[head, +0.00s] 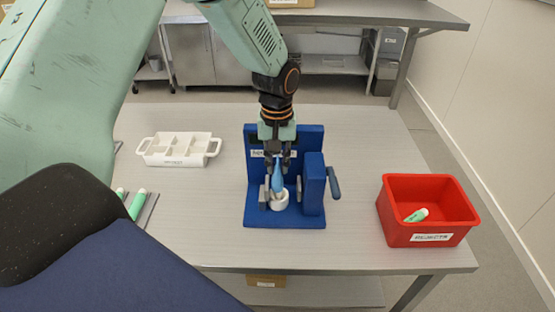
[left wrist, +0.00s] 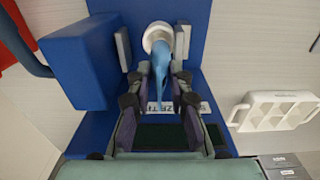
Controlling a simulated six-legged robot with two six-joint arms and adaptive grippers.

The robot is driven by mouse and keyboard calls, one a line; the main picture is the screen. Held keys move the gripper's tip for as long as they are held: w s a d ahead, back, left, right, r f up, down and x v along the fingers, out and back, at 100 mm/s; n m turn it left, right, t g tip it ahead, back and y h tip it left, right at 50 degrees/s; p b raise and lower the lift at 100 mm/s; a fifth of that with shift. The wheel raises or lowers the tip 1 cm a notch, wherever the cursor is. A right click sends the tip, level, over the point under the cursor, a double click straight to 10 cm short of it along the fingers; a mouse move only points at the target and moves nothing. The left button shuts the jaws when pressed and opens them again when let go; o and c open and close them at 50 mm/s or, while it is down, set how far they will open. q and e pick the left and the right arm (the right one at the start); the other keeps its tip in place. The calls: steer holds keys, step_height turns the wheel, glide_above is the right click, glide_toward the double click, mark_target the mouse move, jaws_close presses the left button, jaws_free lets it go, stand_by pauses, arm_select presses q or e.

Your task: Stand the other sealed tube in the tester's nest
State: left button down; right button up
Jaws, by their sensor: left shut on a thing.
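The blue tester (head: 256,213) stands on the table with a white round nest (head: 283,204) on its base. My left gripper (head: 277,160) is shut on a light-blue tube (head: 277,180) and holds it about upright over the nest. The tube's lower end is at the nest's opening; I cannot tell whether it rests on the bottom. In the left wrist view the tube (left wrist: 161,66) runs from between the fingers (left wrist: 158,85) to the white nest (left wrist: 151,31). My right gripper is not in view.
A red bin (head: 394,226) labelled as rejects, with a green-and-white tube (head: 416,215) inside, stands right of the tester's lever (head: 334,184). A white compartment tray (head: 180,159) stands at the left. Green tubes (head: 138,204) lie at the left, partly behind my arm.

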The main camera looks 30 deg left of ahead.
arm_select(q)
steer(key=shift+s+d+f, duration=0.1)
steer(key=shift+d+f, duration=0.05)
steer(key=shift+f, duration=0.2)
steer(key=shift+f, duration=0.1)
steer(key=shift+f, duration=0.55)
steer(key=c, duration=1.5)
jaws_free()
steer(key=o, duration=0.4)
steer(key=shift+c, duration=0.2)
steer(key=shift+r, duration=0.1)
step_height(320, 180, up, 11)
steer(key=shift+f, duration=0.15)
steer(key=shift+r, duration=0.55)
